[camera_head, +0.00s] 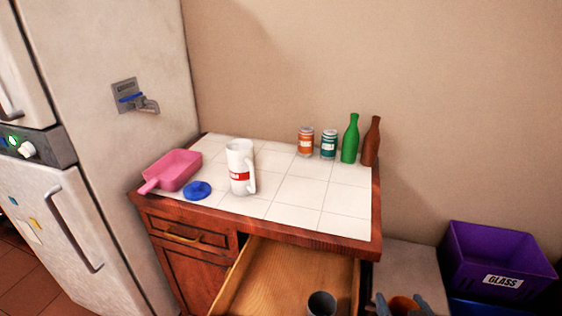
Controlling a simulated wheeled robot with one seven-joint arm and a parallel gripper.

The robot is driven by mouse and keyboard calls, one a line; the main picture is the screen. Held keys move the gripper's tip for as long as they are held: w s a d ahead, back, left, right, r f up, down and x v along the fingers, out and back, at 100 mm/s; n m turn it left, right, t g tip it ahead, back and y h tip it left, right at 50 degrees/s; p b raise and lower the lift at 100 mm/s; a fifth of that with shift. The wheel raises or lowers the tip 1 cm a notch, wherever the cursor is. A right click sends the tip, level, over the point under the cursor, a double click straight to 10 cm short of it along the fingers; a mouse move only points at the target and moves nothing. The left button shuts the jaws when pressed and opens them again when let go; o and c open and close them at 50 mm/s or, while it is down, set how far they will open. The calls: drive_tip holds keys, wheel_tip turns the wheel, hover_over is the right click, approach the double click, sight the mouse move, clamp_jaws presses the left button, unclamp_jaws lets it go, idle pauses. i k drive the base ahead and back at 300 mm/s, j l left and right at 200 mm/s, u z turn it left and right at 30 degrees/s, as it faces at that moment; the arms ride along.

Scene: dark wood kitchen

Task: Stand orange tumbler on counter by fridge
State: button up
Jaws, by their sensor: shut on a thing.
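My gripper (403,304) shows at the bottom edge, right of the open drawer. Its two grey fingers are on either side of an orange tumbler (404,303), and it is shut on it. Only the top of the tumbler shows; the rest is cut off by the frame. The counter (290,190) has a white tiled top and a wood edge. It stands against the fridge (110,60) on its right side. The gripper is in front of the counter's right corner, apart from its top.
On the counter are a pink dustpan-like tray (173,170), blue disc (197,190), white mug (240,166), two cans (306,141), green bottle (350,140) and brown bottle (371,143). The open drawer (285,270) holds a dark cup (321,304). A purple bin (497,255) stands right. Front-right tiles are clear.

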sight(325, 213)
drive_tip(key=i+z, duration=0.45)
drive_tip(key=i, duration=0.7)
drive_tip(key=i+z, duration=0.15)
drive_tip(key=i, duration=0.2)
